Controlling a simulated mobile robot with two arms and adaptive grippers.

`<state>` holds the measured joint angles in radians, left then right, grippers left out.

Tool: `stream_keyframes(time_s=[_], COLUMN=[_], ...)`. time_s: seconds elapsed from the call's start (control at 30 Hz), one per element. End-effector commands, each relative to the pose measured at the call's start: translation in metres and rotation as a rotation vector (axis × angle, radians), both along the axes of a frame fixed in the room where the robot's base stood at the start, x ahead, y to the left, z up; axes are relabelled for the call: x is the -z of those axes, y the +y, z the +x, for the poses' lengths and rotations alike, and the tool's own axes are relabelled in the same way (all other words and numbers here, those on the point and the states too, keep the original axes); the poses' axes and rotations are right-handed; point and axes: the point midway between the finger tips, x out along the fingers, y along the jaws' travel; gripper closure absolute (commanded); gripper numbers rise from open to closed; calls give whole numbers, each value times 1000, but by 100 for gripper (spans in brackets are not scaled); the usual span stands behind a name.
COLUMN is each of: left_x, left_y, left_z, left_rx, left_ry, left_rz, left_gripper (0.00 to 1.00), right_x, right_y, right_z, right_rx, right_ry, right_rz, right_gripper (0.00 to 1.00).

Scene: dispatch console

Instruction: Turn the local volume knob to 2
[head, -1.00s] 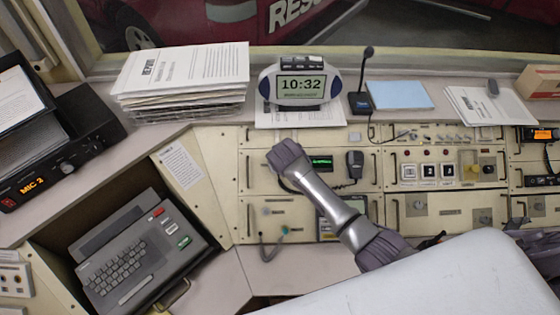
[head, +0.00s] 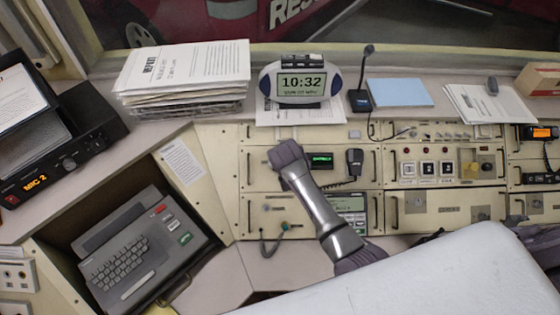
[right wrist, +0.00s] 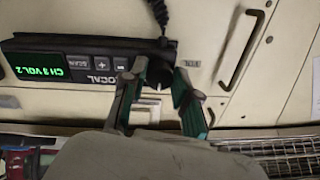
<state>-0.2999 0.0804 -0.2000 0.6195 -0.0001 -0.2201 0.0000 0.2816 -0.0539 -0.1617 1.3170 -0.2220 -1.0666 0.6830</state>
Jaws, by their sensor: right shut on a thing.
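The local radio (right wrist: 88,62) is a black unit, seen upside down in the right wrist view, with buttons and the word LOCAL. Its green display (right wrist: 38,68) appears to read CH 3 VOL 2. The dark volume knob (right wrist: 160,74) is at the radio's right end in that view. My right gripper (right wrist: 156,80) has its two green-sided fingers on either side of the knob and is shut on it. In the head view the radio's green display (head: 321,161) shows beside my right arm, which hides the knob and gripper. My left gripper is not in view.
A handset (head: 354,162) with a coiled cord hangs right of the radio. Metal panel handles (right wrist: 242,45) stand out near the gripper. A keypad panel (head: 347,207) is below the radio. A clock (head: 300,85) and desk microphone (head: 362,85) stand on the ledge above.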

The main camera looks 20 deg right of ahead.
Motion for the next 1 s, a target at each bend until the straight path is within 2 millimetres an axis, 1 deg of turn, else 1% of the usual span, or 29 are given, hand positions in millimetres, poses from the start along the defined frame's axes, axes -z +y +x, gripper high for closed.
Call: stream_keyframes(time_s=[0.27, 0.3, 0.43, 0.8, 0.87, 1.0], left_x=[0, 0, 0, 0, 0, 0], left_y=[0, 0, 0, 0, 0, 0], left_z=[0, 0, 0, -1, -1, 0], left_rx=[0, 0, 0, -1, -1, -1], left_ry=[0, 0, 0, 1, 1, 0], left_rz=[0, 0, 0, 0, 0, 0], left_gripper=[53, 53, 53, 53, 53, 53], right_x=[2, 2, 1, -2, -5, -21], right_y=[0, 0, 0, 0, 1, 3], right_z=[-1, -1, -1, -2, -4, -14], right_rx=[0, 0, -1, -1, -1, 0], right_ry=[4, 5, 3, 1, 0, -1], right_rz=[0, 0, 0, 0, 0, 2], right_gripper=[100, 67, 45, 45, 45, 45])
